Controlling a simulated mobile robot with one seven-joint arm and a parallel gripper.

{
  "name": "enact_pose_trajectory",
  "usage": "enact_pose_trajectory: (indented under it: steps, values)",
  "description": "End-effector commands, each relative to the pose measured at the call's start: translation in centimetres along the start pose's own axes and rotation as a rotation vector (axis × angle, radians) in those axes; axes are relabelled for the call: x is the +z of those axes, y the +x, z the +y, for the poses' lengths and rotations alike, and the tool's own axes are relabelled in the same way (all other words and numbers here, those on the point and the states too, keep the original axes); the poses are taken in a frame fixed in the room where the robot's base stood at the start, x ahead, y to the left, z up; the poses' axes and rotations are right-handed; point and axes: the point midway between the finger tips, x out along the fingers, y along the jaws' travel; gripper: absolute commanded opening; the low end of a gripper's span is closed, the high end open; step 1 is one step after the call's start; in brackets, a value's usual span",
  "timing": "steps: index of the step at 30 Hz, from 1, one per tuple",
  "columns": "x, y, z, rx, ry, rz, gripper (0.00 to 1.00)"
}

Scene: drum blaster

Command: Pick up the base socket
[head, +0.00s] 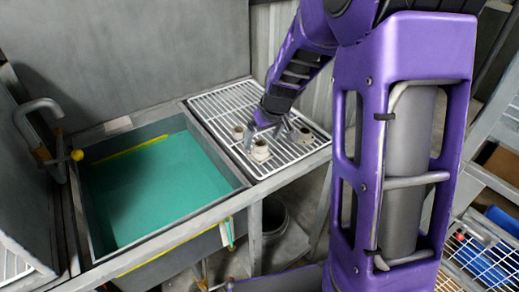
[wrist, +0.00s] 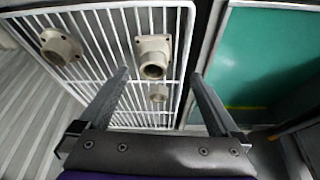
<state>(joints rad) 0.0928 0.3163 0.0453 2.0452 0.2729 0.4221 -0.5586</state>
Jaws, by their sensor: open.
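Several beige fittings stand on a white wire rack, and I cannot tell for certain which is the base socket. In the wrist view, a square-flanged socket (wrist: 153,57) with a round opening lies ahead between the finger lines. Another flanged fitting (wrist: 60,47) is at the left, and a smaller fitting (wrist: 158,92) sits between my fingers in the picture. In the head view, one fitting (head: 261,151) is at the rack's front and another (head: 239,132) is to its left. My gripper (wrist: 160,75) is open and empty, above the rack; it also shows in the head view (head: 266,130).
A grey wall rises behind. A shelf with a wire basket (head: 480,255) is at the right.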

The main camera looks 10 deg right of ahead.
Motion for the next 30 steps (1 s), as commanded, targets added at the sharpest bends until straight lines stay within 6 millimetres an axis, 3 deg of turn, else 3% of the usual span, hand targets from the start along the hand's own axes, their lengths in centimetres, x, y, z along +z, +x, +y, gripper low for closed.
enact_pose_trajectory:
  steps: [5,15,23,30]
  values:
    - [-0.1,1.1,0.1,0.0,-0.001,-0.001,0.98]
    - [-0.7,5.3,0.7,0.0,-0.002,0.0,0.98]
    - [-0.8,5.6,0.8,0.001,-0.001,0.001,0.98]
    - [-0.8,5.6,0.8,0.001,-0.001,0.001,0.59]
